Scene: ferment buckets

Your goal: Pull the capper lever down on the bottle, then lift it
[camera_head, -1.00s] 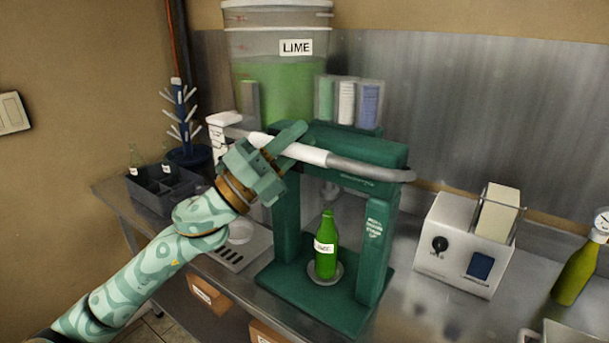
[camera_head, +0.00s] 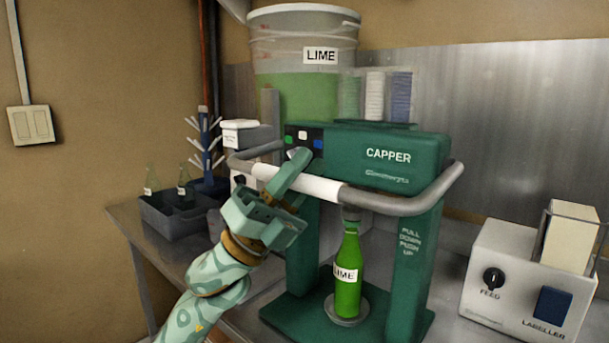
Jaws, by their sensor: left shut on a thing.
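The green capper (camera_head: 372,155) stands on the steel bench, with "CAPPER" on its head and "PULL DOWN PUSH UP" on its right post. Its lever (camera_head: 400,204) is a grey U-shaped bar with a white grip section, crossing in front of the head. A green bottle (camera_head: 347,273) labelled "LIME" stands upright on the round plate of the capper base, under the head; the lever passes in front of its top. My left gripper (camera_head: 285,188) is shut on the lever at the left part of the white grip. My right gripper is not in view.
A labeller (camera_head: 515,285) stands on the bench at right. A dark crate (camera_head: 172,214) with bottles and a blue bottle tree (camera_head: 205,160) are at left. A large "LIME" bucket (camera_head: 300,85) is behind the capper. Bare bench (camera_head: 150,235) shows at front left.

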